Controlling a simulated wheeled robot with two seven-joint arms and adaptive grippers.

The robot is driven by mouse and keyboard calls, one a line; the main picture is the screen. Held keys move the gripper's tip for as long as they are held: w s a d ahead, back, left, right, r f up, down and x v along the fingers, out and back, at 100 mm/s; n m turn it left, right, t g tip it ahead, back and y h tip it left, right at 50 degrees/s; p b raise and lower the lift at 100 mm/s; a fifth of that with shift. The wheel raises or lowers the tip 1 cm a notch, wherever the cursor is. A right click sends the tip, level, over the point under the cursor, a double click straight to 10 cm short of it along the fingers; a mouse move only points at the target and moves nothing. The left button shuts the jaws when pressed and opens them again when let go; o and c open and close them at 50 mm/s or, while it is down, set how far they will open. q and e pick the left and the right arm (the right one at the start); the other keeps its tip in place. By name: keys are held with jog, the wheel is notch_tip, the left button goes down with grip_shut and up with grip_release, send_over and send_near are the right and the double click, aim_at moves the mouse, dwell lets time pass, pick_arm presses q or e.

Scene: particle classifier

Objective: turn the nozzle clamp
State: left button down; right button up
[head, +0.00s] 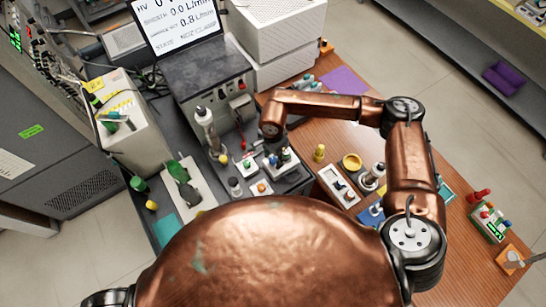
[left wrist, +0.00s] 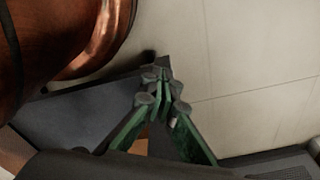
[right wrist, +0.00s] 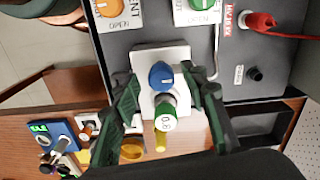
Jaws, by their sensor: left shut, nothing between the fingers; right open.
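A white block (right wrist: 178,55) with a blue knob (right wrist: 161,75) and a round green-and-white cap (right wrist: 166,120) lies between the fingers of my right gripper (right wrist: 163,100) in the right wrist view. This may be the nozzle clamp; I can read no label that says so. The right fingers are open, one on each side of the block; whether they touch it I cannot tell. In the head view the white block (head: 273,165) is partly hidden under my right gripper. My left gripper (left wrist: 162,95) is shut and empty over the floor, away from the instruments.
An orange knob marked OPEN (right wrist: 108,8) and a green knob (right wrist: 203,4) sit close by on white plates. A red plug and cable (right wrist: 262,22) lie to their right.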

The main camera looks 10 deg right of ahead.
jog(key=shift+w, duration=0.15)
jog(key=c, duration=0.6)
jog(key=shift+c, duration=0.8)
grip_shut()
jog(key=shift+f, duration=0.1)
jog(key=m+b, duration=0.3)
jog(key=shift+f+m, duration=0.1)
jog(key=shift+m, duration=0.3)
jog(key=m+b, duration=0.3)
jog(key=m, duration=0.1)
jog(key=m+b, duration=0.2)
jog(key=m, duration=0.3)
pick_arm(q)
notch_tip(320, 180, down, 9)
jog(key=s+b, duration=0.1)
jog(key=s, duration=0.1)
pick_arm(e)
jog(key=m, duration=0.5)
pick_arm(q)
jog(key=shift+f, duration=0.15)
